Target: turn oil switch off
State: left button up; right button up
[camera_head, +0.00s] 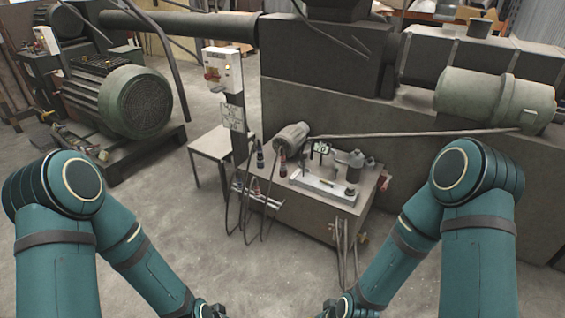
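A white control box (222,70) stands on a dark post left of centre. It carries a small red and yellow switch (212,74) on its front; I cannot read its position. Which control is the oil switch cannot be told from any readable label. My two arms come in from the left and right and bend down to the bottom edge. Only their wrist ends show there, well in front of the box and touching nothing. The fingers of both grippers are out of frame.
A metal oil unit (310,200) with a small motor (292,137), hoses and cables stands in the middle. A large green motor (135,102) is at left, a long dark machine (340,120) behind. A small table (210,143) is beside the post. Floor in front is clear.

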aim_at(207, 76)
jog(key=i+j+z, duration=0.1)
jog(key=i+j, duration=0.2)
jog(key=i, duration=0.2)
jog(key=i+j, duration=0.3)
jog(key=i, duration=0.2)
jog(key=i+j+z, duration=0.15)
jog(key=i+j, duration=0.15)
jog(key=i, duration=0.15)
